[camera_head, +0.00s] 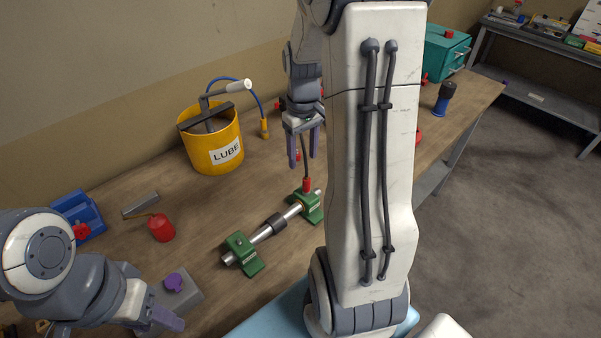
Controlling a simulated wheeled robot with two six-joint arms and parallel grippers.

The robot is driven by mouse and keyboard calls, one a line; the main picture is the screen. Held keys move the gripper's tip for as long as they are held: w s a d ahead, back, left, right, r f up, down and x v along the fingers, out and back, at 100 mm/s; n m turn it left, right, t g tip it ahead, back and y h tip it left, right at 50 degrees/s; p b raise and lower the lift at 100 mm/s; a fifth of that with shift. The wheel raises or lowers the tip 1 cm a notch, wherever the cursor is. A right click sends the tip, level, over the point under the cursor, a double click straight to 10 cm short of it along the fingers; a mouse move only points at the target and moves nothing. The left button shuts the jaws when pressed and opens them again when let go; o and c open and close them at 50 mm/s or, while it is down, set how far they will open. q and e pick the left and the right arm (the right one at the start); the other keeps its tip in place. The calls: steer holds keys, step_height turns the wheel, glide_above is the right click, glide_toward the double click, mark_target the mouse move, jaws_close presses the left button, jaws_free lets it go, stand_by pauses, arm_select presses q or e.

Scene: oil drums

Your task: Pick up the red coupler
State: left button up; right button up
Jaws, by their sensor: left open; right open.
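A small red coupler (307,185) sits at the far green bearing block, with a dark hose rising from it. My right gripper (303,160) is above and just behind it in the picture, open with its fingers pointing down; no contact shows. A bit of red shows between its fingers, too small to identify. My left gripper (165,321) is open at the bottom left, beside a grey block with a purple knob, far from the coupler. Its fingers are partly cut off or hidden.
A shaft (262,233) lies across two green blocks (243,254). A yellow LUBE bucket (211,150) stands behind. A red can (161,228) and blue box (78,214) are left. My large white arm link blocks the middle. A teal box (446,52) is at the far right.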

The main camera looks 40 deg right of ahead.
mark_target(306, 178)
steer(key=f, duration=0.3)
steer(key=shift+s+d+f, duration=0.1)
steer(key=shift+d+f, duration=0.15)
steer(key=shift+f, duration=0.1)
steer(key=f+p, duration=0.1)
steer(key=f, duration=0.1)
steer(key=f+p, duration=0.1)
steer(key=f, duration=0.1)
steer(key=shift+s+d+f, duration=0.15)
steer(key=shift+d+f, duration=0.05)
steer(key=shift+f, duration=0.55)
jaws_close()
